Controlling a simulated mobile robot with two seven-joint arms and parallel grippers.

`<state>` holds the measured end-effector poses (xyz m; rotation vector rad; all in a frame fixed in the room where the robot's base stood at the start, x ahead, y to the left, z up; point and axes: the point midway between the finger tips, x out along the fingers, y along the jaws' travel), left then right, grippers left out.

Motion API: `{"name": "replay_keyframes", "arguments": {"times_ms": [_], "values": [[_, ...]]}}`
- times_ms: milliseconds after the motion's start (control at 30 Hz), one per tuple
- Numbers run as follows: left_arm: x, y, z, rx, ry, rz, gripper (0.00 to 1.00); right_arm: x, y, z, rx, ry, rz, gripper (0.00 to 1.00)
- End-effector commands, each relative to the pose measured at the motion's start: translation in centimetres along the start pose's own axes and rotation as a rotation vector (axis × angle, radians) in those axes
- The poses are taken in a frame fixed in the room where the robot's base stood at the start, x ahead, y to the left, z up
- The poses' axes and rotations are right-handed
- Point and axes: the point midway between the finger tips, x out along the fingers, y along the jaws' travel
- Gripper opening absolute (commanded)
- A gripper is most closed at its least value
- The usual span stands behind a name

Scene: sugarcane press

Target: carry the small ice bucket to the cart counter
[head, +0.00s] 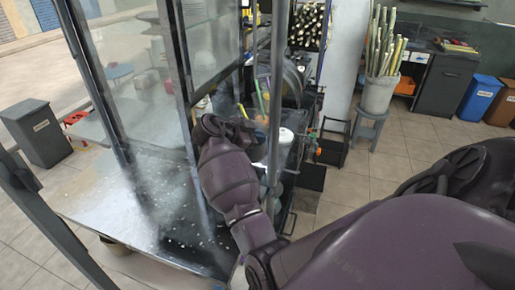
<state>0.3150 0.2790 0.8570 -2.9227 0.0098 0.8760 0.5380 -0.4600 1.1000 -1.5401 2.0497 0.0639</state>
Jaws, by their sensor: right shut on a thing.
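My right arm reaches in from the lower right, over the cart. Its gripper (207,108) is at the far end, beside the cart's glass case, and its fingers are mostly hidden by my own wrist. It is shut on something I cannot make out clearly. I cannot clearly pick out the small ice bucket. The cart counter (110,205) is a shiny metal top with small white bits scattered on it, below and left of my right gripper. My left gripper is not in view.
Glass panes and metal posts (276,90) stand around the counter close to my right forearm. A white-topped container (286,136) is right of the arm. A tall pot (379,94) of cane stands on a stool (369,127). A grey bin (38,133) is at left.

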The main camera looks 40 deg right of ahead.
Motion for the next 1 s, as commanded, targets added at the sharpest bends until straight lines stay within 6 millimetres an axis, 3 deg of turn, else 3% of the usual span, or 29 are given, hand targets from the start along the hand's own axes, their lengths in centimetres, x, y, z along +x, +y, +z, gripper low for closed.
{"name": "replay_keyframes", "arguments": {"times_ms": [300, 600, 633, 767, 1000], "values": [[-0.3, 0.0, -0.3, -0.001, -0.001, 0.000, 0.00, 1.7, 1.1, 3.1, -0.003, 0.002, 0.000, 0.00], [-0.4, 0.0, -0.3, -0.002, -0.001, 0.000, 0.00, 2.0, 1.2, 3.6, 0.001, 0.000, -0.001, 0.00], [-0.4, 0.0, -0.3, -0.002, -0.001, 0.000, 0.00, 2.0, 1.3, 3.6, -0.001, 0.000, 0.000, 0.12], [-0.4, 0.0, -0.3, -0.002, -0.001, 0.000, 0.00, 2.0, 1.3, 3.6, 0.000, 0.000, 0.000, 0.32], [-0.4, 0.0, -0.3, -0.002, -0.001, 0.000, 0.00, 2.0, 1.3, 3.6, 0.000, 0.000, 0.000, 0.34]]}}
